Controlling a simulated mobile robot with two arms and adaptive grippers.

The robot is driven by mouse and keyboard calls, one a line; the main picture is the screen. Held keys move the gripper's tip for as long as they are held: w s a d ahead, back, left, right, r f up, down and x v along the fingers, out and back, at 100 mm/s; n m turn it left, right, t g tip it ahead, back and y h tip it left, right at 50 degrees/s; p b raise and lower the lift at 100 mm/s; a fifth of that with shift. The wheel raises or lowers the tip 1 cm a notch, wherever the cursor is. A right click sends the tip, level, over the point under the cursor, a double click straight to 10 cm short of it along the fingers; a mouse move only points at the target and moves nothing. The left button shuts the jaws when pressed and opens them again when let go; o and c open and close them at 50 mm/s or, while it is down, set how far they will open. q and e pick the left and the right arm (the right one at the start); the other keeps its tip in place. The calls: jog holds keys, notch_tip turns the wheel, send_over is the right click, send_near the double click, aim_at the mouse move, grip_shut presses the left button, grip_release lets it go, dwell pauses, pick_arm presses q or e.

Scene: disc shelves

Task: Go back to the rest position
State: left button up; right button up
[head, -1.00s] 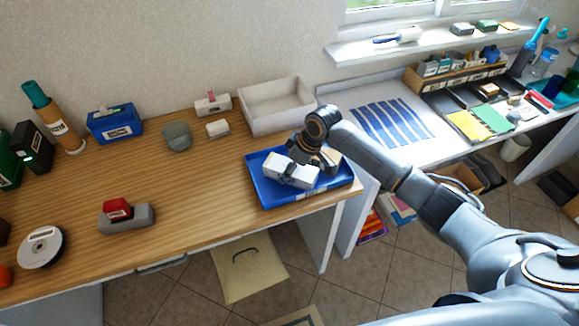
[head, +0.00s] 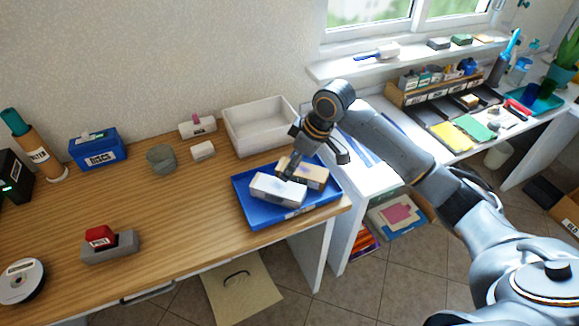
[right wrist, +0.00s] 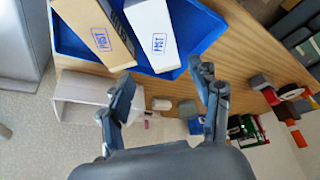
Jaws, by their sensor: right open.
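My right gripper (head: 318,158) is over the blue tray (head: 262,219) at the right end of the wooden table. In the right wrist view its two fingers (right wrist: 163,100) are spread apart with nothing between them. A white box (head: 277,190) and a tan box (head: 312,174) lie side by side in the tray. The white box (right wrist: 153,35) and the tan box (right wrist: 95,32), both marked POST, also show beyond the fingers in the right wrist view. My left gripper is not in view.
A white open bin (head: 262,128) stands behind the tray by the wall. The table's middle is clear.

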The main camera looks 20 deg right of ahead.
dwell(0.3)
jog(key=s+a+f, duration=0.1)
jog(key=s+f, duration=0.1)
jog(key=s+a+f, duration=0.3)
jog(key=s+f, duration=0.1)
jog(key=shift+a+f, duration=0.2)
jog(key=shift+a, duration=0.1)
jog(key=s+a+f+m, duration=0.1)
jog(key=s+f+m, duration=0.15)
jog(key=s, duration=0.55)
jog(key=s+a+f+m, duration=0.1)
jog(key=s+f+m, duration=0.15)
jog(key=s, duration=0.45)
jog(key=s+d+m+h, duration=0.25)
jog(key=s+d, duration=0.25)
jog(key=s, duration=0.4)
notch_tip(320, 180, down, 25)
jog(key=s+d+f+g, duration=0.1)
jog(key=s+d+f, duration=0.1)
jog(key=s+f, duration=1.5)
jog(key=shift+d+f+g+h, duration=0.2)
jog(key=shift+d+g+h, duration=0.15)
jog(key=shift+d+g, duration=0.05)
